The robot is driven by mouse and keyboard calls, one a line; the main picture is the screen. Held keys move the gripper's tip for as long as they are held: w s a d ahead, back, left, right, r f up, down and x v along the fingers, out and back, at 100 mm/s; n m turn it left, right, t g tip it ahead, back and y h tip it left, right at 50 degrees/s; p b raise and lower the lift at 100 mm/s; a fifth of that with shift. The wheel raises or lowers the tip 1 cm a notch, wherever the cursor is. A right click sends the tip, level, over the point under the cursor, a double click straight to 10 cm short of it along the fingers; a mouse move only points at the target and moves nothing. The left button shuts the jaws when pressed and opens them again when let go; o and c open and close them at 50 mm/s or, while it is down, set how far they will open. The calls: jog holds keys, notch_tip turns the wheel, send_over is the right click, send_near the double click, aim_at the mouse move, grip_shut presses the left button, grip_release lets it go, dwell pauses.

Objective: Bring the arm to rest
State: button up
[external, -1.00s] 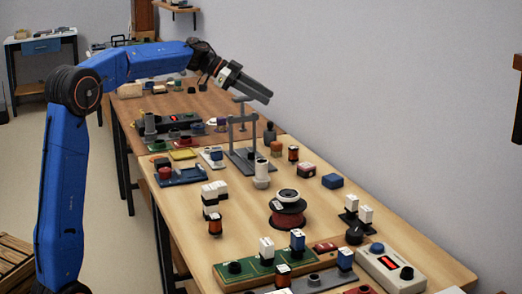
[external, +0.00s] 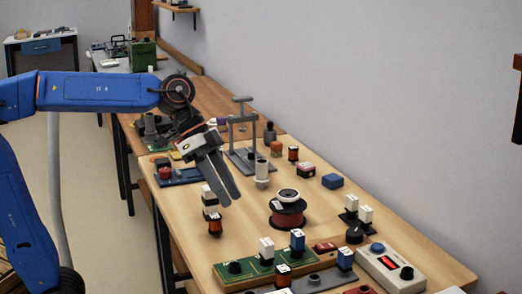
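My blue arm (external: 100,92) reaches in from the left edge, its upper part nearly level. My gripper (external: 230,202) hangs from the dark wrist and points down and to the right over the bench (external: 330,217). Its two dark grey fingers lie close together, and I cannot tell if they are fully shut. No object shows between them.
A grey stand (external: 243,160) is right behind the gripper. A dark red spool (external: 287,215) stands to its right. A green board (external: 250,273) and a white box with a red display (external: 391,268) lie in front. The grey wall closes off the right side.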

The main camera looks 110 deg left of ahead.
jog(key=s+d+f+g, duration=0.1)
jog(key=s+d+f, duration=0.35)
jog(key=d, duration=0.35)
jog(key=s+d+f+g, duration=0.1)
jog(key=s+d+f, duration=0.3)
jog(key=s+d, duration=0.3)
jog(key=s+d+f+m+y, duration=0.1)
jog(key=s+d+f, duration=0.5)
jog(key=s+f, duration=0.2)
jog(key=shift+s+d+f, duration=0.15)
jog(key=shift+s+d, duration=0.05)
jog(key=shift+s, duration=0.3)
